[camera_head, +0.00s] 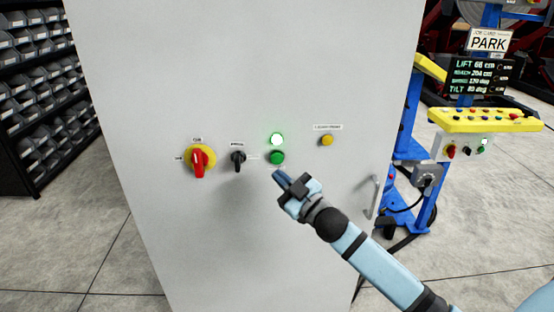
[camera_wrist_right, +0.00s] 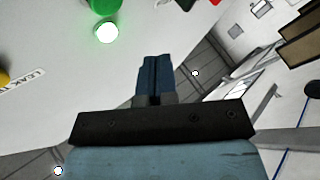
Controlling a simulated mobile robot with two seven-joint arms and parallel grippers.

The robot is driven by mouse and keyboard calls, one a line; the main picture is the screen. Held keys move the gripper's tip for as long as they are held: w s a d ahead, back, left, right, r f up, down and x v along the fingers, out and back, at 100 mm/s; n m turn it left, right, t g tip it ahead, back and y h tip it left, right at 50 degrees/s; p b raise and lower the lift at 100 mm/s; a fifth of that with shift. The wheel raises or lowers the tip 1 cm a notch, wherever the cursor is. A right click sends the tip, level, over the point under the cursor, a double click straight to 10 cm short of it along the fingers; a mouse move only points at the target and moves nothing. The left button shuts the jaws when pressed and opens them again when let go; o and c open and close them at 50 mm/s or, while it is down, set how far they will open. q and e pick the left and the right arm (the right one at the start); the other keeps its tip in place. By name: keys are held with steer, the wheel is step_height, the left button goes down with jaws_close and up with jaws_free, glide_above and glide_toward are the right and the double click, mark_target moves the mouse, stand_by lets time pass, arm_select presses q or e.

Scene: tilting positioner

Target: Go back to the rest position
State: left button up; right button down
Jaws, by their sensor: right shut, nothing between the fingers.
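My right gripper (camera_head: 281,177) is shut and empty in front of the grey cabinet (camera_head: 240,60), just below a green button (camera_head: 278,158). A lit white-green lamp (camera_head: 277,140) sits right above that button. In the right wrist view the shut fingers (camera_wrist_right: 153,75) point along the cabinet face, with the lit lamp (camera_wrist_right: 106,32) beyond them at upper left. I cannot tell whether the fingertips touch the panel; they appear apart from it. My left gripper is not in view.
The cabinet also carries a red-yellow rotary switch (camera_head: 199,160), a black selector (camera_head: 238,158), a yellow button (camera_head: 327,141) and a handle (camera_head: 373,197). A blue positioner with a yellow console (camera_head: 485,120) and a PARK sign (camera_head: 488,41) stands at right. Bin shelves (camera_head: 30,90) stand at left.

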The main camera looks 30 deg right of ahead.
stand_by(0.7)
steer(key=s+a+f+m+g+h+p, duration=0.1)
steer(key=s+a+f+m+g+p, duration=0.25)
steer(key=f, duration=0.55)
steer(key=s+a+f+g+h+p, duration=0.1)
steer(key=s+a+f+g, duration=0.1)
steer(key=s+a+f, duration=0.4)
steer(key=s+a+f+g+p, duration=0.1)
steer(key=s+a+f+g, duration=0.1)
steer(key=s+f, duration=0.4)
steer(key=s+a+f+m+g+p, duration=0.1)
steer(key=s+a+f, duration=0.3)
steer(key=s, duration=0.5)
step_height(320, 180, down, 2)
steer(key=shift+s+a+f+g+y, duration=0.1)
steer(key=shift+s+a+g+y, duration=0.25)
steer(key=shift+g, duration=0.4)
steer(key=shift+w, duration=0.15)
